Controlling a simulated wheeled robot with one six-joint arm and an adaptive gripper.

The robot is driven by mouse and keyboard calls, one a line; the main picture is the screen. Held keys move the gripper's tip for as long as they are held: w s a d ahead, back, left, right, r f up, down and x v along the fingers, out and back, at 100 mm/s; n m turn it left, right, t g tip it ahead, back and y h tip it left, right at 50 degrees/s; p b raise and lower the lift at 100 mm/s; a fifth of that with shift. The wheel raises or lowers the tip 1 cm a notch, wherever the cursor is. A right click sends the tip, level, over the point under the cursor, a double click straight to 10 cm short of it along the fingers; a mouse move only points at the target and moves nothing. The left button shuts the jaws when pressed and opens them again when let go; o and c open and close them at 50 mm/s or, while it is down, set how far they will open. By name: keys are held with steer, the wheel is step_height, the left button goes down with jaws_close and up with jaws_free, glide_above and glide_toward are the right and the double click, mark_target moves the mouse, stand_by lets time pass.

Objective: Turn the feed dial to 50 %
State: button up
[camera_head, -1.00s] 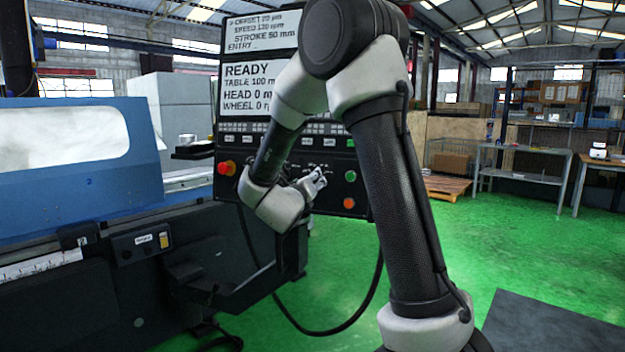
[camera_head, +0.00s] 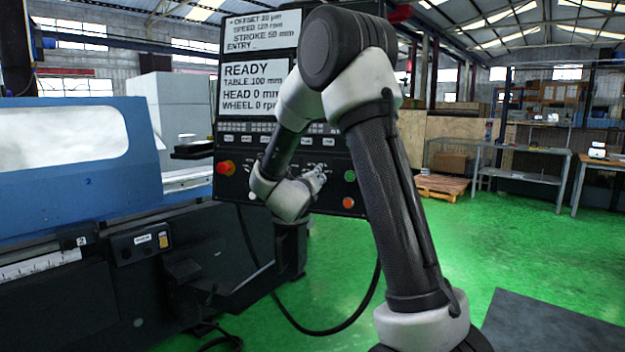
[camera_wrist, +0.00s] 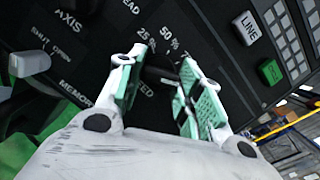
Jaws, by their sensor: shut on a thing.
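The feed dial (camera_wrist: 160,75) is a small dark knob on the black control panel, between my fingers in the wrist view. Labels "25 %" and "50 %" (camera_wrist: 168,42) and part of a third show just beyond the fingertips. Which mark the dial points at cannot be read, as the fingers cover much of it. My gripper (camera_wrist: 163,82), with green pads, is shut on the dial. In the head view my gripper (camera_head: 317,178) is at the panel's lower right, and the dial is hidden behind it.
The panel (camera_head: 238,160) carries a red knob (camera_head: 226,168) at left and green (camera_head: 349,176) and orange (camera_head: 348,203) buttons right of my gripper. The screen (camera_head: 250,88) above reads READY. A black cable (camera_head: 330,331) hangs below.

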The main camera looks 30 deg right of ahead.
steer(key=shift+n, duration=0.4)
steer(key=shift+r+n+g+y, duration=0.15)
steer(key=shift+n+y, duration=0.35)
steer(key=shift+n, duration=2.1)
steer(key=shift+f+n+g+y, duration=0.1)
steer(key=shift+n+g+y, duration=0.3)
steer(key=shift+n, duration=2.2)
steer(key=shift+r+n+g+y, duration=0.1)
steer(key=shift+n+y, duration=0.5)
steer(key=shift+n, duration=2)
steer(key=o, duration=1)
